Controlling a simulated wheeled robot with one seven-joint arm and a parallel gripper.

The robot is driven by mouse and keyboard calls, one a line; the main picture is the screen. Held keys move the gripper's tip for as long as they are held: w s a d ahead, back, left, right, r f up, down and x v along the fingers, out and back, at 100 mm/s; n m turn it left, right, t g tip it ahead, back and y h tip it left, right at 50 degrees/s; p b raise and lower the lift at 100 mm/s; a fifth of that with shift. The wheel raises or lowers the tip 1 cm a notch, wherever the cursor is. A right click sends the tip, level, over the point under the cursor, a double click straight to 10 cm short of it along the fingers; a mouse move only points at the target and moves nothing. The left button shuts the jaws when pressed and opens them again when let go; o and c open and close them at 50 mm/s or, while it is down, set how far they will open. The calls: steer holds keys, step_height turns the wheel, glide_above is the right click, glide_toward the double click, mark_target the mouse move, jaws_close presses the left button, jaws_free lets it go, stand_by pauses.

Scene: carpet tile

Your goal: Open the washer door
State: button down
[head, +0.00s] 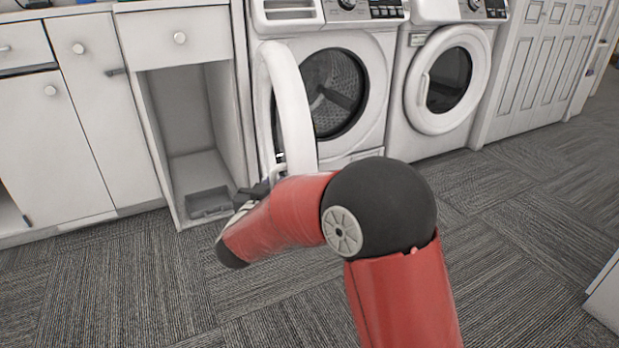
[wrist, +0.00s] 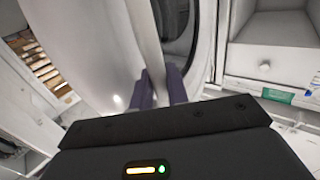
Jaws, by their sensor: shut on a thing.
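The washer door (head: 291,105) is a white ring-shaped door on the left front-loading machine (head: 370,65). It stands swung well out to the left, seen nearly edge-on, and the dark drum opening (head: 335,92) shows behind it. My gripper (head: 272,178) is at the lower edge of the door. In the wrist view, the two purple fingers of my gripper (wrist: 161,88) are shut on the edge of the white door (wrist: 95,50). The exact contact and the handle are hard to make out.
A second front-loader (head: 450,80) with its door shut stands to the right. White cabinets (head: 80,120) and an open cabinet bay (head: 190,130) with a grey tray (head: 209,202) at its bottom are on the left. The carpet (head: 120,290) in front is clear.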

steer(key=a+m+g+h+p, duration=0.1)
steer(key=a+m+h+p, duration=0.1)
steer(key=a, duration=1)
steer(key=shift+r+m+h+p, duration=0.15)
steer(key=shift+m+h+p, duration=0.2)
steer(key=shift+h, duration=0.55)
steer(key=shift+a, duration=0.1)
steer(key=c, duration=1.5)
jaws_free()
steer(key=shift+o, duration=0.2)
steer(key=v, duration=0.8)
steer(key=shift+p, duration=0.3)
